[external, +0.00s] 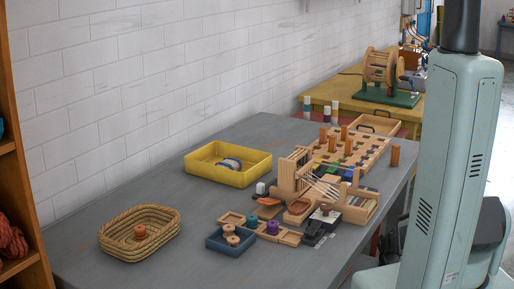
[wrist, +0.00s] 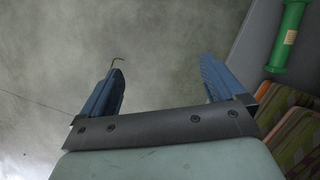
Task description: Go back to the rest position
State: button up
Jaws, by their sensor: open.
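My gripper (wrist: 160,85) shows in the wrist view with its two blue fingers wide apart and nothing between them. It is over bare grey floor, away from the table. A small hooked bit shows at the tip of the left finger; I cannot tell what it is. In the external view my pale green column stands at the right, and my gripper is not visible there.
The grey table (external: 85,210) holds a woven basket (external: 125,247), a yellow tray (external: 225,178), a blue tray (external: 217,242) and wooden racks (external: 300,170). A green cylinder (wrist: 291,35) and patterned cushions (wrist: 290,130) lie at the right of the wrist view.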

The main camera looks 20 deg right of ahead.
jog(key=s+a+f+n+g, duration=0.1)
jog(key=s+a, duration=0.3)
jog(key=s, duration=0.5)
jog(key=s+a+f+n+g, duration=0.1)
jog(key=s+a+n+g, duration=0.1)
jog(key=s+a, duration=0.3)
jog(key=s, duration=0.4)
jog(key=shift+s+f+n, duration=0.35)
jog(key=shift+f+n, duration=0.05)
